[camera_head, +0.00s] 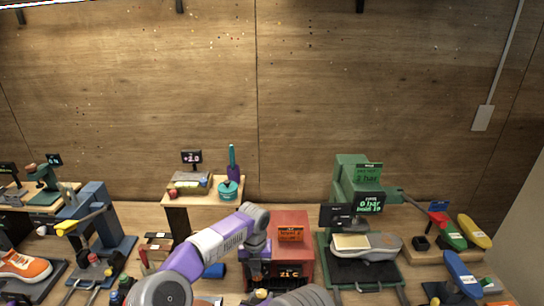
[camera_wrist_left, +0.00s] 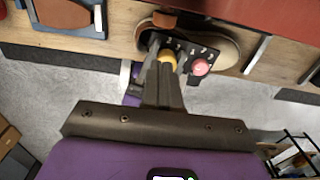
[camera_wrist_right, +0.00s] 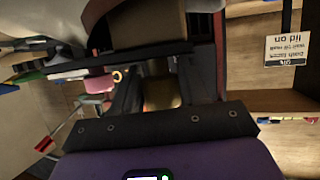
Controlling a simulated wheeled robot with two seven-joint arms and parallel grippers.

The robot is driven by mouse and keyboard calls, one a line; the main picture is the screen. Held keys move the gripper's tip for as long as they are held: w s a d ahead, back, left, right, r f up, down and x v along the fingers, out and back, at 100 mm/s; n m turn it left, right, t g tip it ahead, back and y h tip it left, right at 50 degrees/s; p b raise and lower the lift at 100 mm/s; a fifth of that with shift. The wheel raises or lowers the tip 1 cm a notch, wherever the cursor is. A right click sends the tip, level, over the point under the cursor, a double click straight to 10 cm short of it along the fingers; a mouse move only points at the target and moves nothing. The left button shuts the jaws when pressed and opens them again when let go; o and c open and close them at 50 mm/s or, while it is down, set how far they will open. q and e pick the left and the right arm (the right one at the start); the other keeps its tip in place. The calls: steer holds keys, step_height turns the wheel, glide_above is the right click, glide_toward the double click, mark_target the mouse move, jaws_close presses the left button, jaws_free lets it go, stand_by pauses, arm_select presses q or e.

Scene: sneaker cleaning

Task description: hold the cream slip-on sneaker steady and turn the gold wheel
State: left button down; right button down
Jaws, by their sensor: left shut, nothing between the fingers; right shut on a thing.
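My left gripper (camera_wrist_left: 165,82) is shut and empty; its tips are at the gold wheel (camera_wrist_left: 167,57) on a small black panel. In the head view the left gripper (camera_head: 256,268) is in front of the red station. The cream slip-on sneaker (camera_wrist_left: 228,48) lies behind the panel in the left wrist view, partly hidden.
A pink knob (camera_wrist_left: 200,67) sits right of the wheel. The red station (camera_head: 292,228) stands behind my arms. A green press (camera_head: 352,182) with a grey shoe (camera_head: 380,247) is to the right. A blue stand (camera_head: 97,205) and orange sneaker (camera_head: 22,265) are at the left.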

arm_select(q)
step_height(320, 180, down, 6)
steer(key=shift+f, duration=0.1)
steer(key=shift+s+f, duration=0.1)
steer(key=shift+f, duration=0.5)
steer(key=shift+a+f, duration=0.1)
steer(key=shift+a, duration=0.05)
steer(key=shift+d, duration=0.3)
